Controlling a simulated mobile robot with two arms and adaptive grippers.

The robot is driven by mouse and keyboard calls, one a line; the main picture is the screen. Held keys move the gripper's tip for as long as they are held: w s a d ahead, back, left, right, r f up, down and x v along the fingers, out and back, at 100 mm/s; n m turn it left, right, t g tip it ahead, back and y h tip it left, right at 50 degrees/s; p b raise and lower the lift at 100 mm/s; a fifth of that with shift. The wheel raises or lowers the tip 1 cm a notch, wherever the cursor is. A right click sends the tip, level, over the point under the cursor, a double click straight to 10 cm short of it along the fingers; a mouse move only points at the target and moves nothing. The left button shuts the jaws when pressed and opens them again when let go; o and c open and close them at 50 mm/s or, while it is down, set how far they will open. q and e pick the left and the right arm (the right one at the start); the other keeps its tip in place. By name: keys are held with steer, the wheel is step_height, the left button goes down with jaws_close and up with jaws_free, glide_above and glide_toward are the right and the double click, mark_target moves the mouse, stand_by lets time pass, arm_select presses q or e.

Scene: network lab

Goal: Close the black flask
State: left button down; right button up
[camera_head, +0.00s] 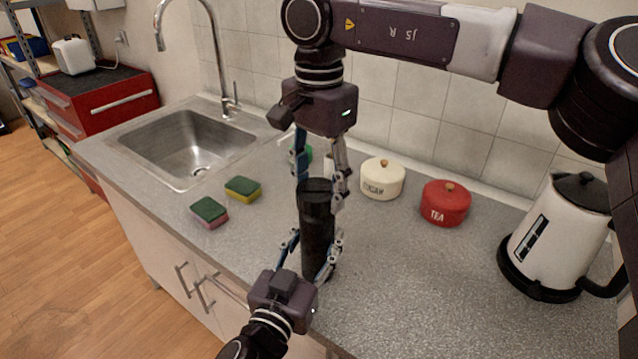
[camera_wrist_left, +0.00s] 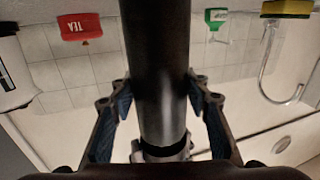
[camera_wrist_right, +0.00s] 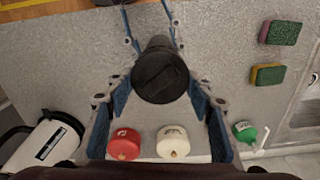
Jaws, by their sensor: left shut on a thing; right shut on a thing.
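The black flask (camera_head: 317,245) stands upright on the grey counter. Its round black lid (camera_head: 316,187) sits on top, and the right wrist view shows the lid (camera_wrist_right: 160,75) from above with a bar across it. My right gripper (camera_head: 319,200) comes down from above and is shut on the lid, one finger on each side. My left gripper (camera_head: 315,248) comes from the front and is shut on the flask body lower down. The left wrist view shows the dark body (camera_wrist_left: 158,70) between its fingers. I cannot tell how tightly the lid is seated.
A cream sugar jar (camera_head: 382,182), a red tea jar (camera_head: 445,204) and a white kettle (camera_head: 556,240) stand to the right. Two sponges (camera_head: 242,189) (camera_head: 209,212) and the sink (camera_head: 185,145) are to the left. A green bottle (camera_wrist_right: 243,132) stands behind the flask.

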steer(key=m, duration=0.7)
steer(key=shift+s, duration=0.15)
steer(key=m, duration=0.5)
steer(key=shift+s+m, duration=0.1)
steer(key=shift+m, duration=0.3)
steer(key=m, duration=0.3)
steer(key=shift+s+m, duration=0.1)
steer(key=shift+m, duration=0.3)
steer(key=m, duration=0.9)
steer(key=shift+a, duration=0.2)
steer(key=m, duration=0.7)
steer(key=shift+a+m, duration=0.15)
steer(key=shift+m, duration=0.25)
steer(key=m, duration=0.5)
steer(key=shift+a+m, duration=0.1)
steer(key=shift+m, duration=0.3)
steer(key=m, duration=0.5)
steer(key=shift+w+m, duration=0.25)
steer(key=shift+m, duration=0.15)
steer(key=m, duration=0.5)
steer(key=shift+w+m, duration=0.1)
steer(key=shift+m, duration=0.2)
steer(key=o, duration=1)
steer(key=shift+f, duration=0.1)
